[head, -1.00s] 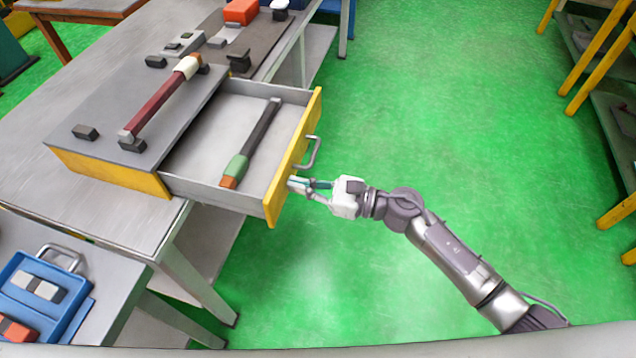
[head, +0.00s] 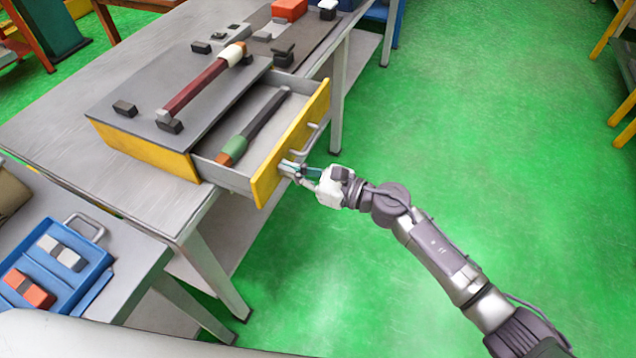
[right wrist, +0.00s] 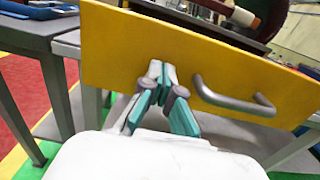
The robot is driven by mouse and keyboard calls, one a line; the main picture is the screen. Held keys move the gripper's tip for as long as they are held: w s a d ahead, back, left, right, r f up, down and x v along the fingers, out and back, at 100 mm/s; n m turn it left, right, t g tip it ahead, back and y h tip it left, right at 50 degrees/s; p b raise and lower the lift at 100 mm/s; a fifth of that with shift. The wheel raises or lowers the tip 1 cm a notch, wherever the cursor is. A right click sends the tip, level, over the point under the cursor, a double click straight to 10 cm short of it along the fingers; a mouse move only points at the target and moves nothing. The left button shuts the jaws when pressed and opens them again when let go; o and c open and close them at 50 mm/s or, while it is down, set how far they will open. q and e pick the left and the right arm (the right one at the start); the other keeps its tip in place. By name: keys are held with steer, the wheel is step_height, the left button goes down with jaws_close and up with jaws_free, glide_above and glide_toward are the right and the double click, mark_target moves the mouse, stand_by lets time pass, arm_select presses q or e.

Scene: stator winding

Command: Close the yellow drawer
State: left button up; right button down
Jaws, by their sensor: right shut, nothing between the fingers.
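The yellow drawer (head: 290,145) is partly open, sticking out to the right of the grey-topped yellow cabinet (head: 150,150) on the table. A dark tool with a green and orange handle (head: 238,147) lies inside it. My right gripper (head: 285,168) is shut and empty, its fingertips at the outer face of the drawer front, below and left of the handle. In the right wrist view the shut fingertips (right wrist: 161,68) meet the yellow front (right wrist: 120,55), left of the grey bar handle (right wrist: 235,98). My left gripper is not in view.
A red tool with a pale end (head: 205,82) rests on dark blocks on the cabinet top. A blue tray (head: 95,270) with blocks sits at the lower left. An orange box (head: 289,10) stands at the table's far end.

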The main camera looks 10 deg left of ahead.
mark_target(241, 151)
steer(key=b+x, duration=0.3)
steer(key=x, duration=0.4)
steer(key=b+x, duration=0.2)
steer(key=x, duration=0.5)
steer(key=shift+f+b, duration=0.2)
steer(key=shift+b, duration=0.2)
steer(key=shift+w+a, duration=0.15)
steer(key=shift+a, duration=0.15)
steer(key=shift+r, duration=0.4)
